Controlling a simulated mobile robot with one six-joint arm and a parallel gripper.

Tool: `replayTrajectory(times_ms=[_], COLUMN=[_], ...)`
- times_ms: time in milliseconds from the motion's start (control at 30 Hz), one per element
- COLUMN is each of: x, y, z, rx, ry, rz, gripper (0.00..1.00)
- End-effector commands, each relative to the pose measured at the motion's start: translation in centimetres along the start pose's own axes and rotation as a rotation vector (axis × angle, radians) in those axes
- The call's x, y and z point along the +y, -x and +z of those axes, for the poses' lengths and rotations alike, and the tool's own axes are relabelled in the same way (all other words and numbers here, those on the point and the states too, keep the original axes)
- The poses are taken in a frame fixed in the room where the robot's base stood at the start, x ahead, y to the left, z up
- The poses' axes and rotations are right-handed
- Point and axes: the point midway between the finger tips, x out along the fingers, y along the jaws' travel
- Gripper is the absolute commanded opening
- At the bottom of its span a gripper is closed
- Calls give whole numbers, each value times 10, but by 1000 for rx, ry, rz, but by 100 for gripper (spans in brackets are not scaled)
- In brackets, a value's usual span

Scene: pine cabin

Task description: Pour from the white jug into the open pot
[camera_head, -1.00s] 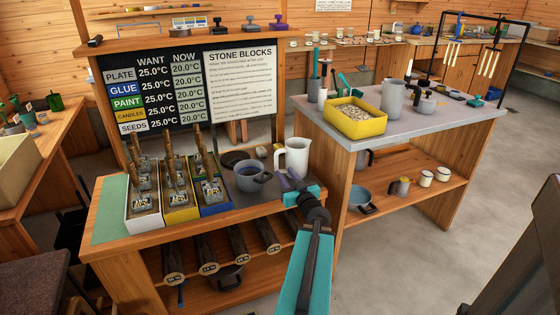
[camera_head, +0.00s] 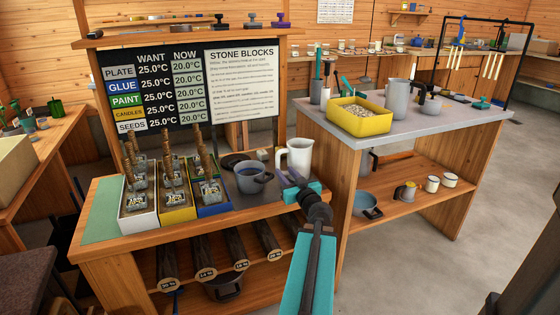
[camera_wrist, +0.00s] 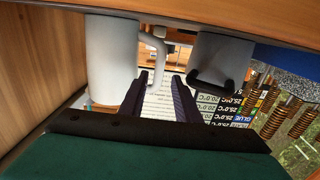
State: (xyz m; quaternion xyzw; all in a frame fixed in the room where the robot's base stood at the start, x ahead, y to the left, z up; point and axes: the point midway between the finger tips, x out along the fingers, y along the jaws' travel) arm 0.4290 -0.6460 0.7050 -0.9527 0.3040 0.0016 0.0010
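The white jug (camera_head: 299,155) stands upright at the right end of the bench top, its handle on the left; it also shows in the wrist view (camera_wrist: 112,60). The dark grey open pot (camera_head: 247,183) stands left of the jug, with a dark blue inside; the wrist view shows its outer side and handle (camera_wrist: 220,65). My gripper (camera_head: 292,181) is in front of the jug. In the wrist view my gripper (camera_wrist: 159,85) has its two purple fingers apart, with nothing held. The jug's handle lies just beyond the fingertips, towards the left finger.
Left of the pot are crates (camera_head: 176,205) with upright springs. Behind stands a temperature board (camera_head: 155,90). A higher grey-topped table (camera_head: 450,122) at right carries a yellow tray (camera_head: 360,122) and a grey pitcher (camera_head: 398,95). A shelf with logs (camera_head: 205,268) lies below.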

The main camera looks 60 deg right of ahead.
Motion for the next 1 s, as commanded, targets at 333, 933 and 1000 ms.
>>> replayTrajectory(times_ms=[333, 933, 1000], x=[0, 1, 2], y=[-4, -30, -35], z=[3, -3, -4], rx=[3, 3, 3], ry=[2, 0, 0], rz=[4, 7, 8], gripper=[30, 30, 30])
